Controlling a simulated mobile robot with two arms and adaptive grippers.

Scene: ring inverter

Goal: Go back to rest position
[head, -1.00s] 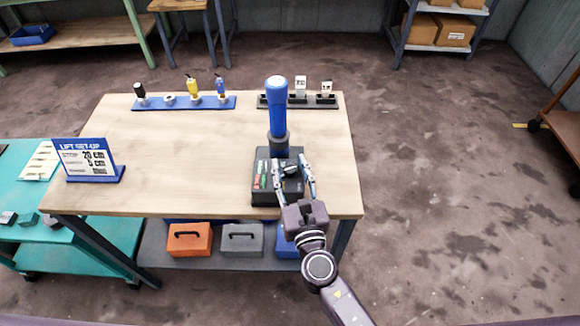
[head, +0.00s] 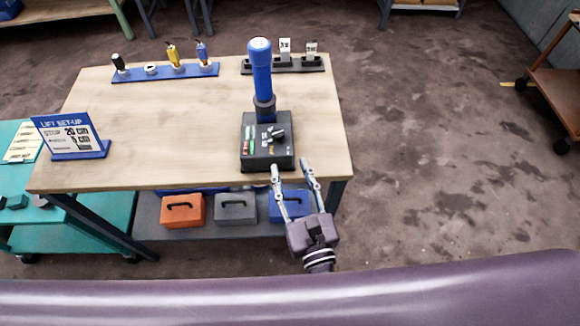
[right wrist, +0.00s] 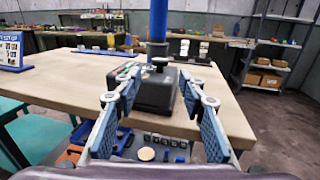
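My right gripper (head: 291,168) is open and empty, just off the front edge of the wooden table, below and right of the black control box. In the right wrist view its two fingers (right wrist: 158,100) stand apart, with the box beyond them. The black control box (head: 256,158) sits at the table's front edge, with a dark knob (head: 277,132) and green and red parts on its top. A blue column (head: 262,80) stands upright at the back of the box. My left gripper is not in view.
The wooden table (head: 180,120) carries a blue rack (head: 140,75) of small tools, a dark rack (head: 300,67) and a set-up sign (head: 75,138). Toolboxes, one orange (head: 183,210), sit on the lower shelf. A teal bench (head: 110,215) stands left.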

